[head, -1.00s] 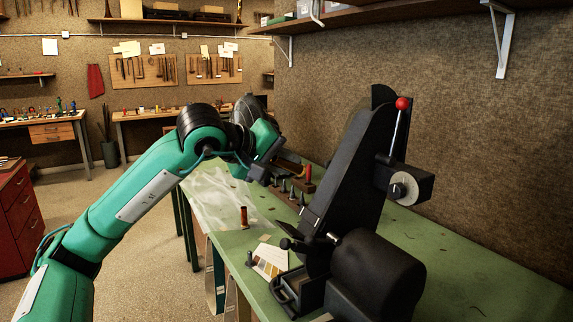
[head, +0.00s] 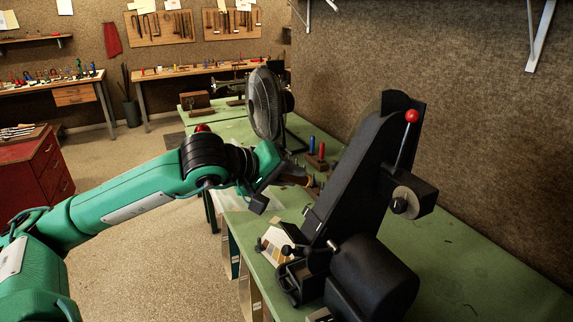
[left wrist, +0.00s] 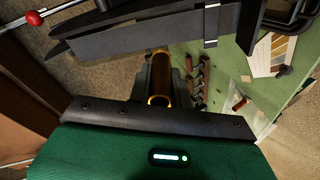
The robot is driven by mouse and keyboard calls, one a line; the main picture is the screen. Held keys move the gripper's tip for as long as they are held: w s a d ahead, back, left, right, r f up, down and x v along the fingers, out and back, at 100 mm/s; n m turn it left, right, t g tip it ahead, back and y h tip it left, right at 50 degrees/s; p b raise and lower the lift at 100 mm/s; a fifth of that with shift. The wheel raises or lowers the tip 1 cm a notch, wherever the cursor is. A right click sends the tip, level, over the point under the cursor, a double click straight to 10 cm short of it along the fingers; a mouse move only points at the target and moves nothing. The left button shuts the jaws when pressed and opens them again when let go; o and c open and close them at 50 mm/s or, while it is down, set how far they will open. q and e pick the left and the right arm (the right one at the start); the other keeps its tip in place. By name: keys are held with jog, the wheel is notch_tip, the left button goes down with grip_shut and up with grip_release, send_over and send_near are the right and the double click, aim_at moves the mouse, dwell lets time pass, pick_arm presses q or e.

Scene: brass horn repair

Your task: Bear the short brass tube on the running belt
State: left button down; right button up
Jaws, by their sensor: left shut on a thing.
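My left gripper (head: 268,192) is at the left side of the black belt grinder (head: 345,170) on the green bench. In the left wrist view it is shut on the short brass tube (left wrist: 159,80), which shows between the dark fingers. The flat grey belt strip (left wrist: 130,43) of the grinder lies just beyond the tube's far end. I cannot tell whether the tube touches it or whether the belt runs. My right gripper is not in view.
A lever with a red knob (head: 411,116) rises from the grinder. A black fan (head: 265,105) stands behind my gripper. Blue and red upright pieces (head: 312,144) stand on the bench (head: 470,250). A sample card (head: 275,242) lies by the grinder. The bench at right is mostly clear.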

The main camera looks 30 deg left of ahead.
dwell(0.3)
pick_arm(q)
jog(key=shift+f+b, duration=0.1)
jog(key=shift+b, duration=0.3)
jog(key=shift+d+b+x, duration=0.2)
jog(key=shift+b+x, duration=0.25)
jog(key=shift+x, duration=1)
jog(key=shift+d+b+x, duration=0.2)
jog(key=shift+b+x, duration=0.2)
jog(key=shift+x, duration=1.1)
jog(key=shift+s, duration=0.2)
jog(key=shift+b+x, duration=0.6)
jog(key=shift+x, duration=0.35)
jog(key=shift+s+d+f+b, duration=0.1)
jog(key=shift+f+b, duration=0.05)
jog(key=shift+b, duration=0.65)
jog(key=shift+b, duration=0.35)
dwell(0.4)
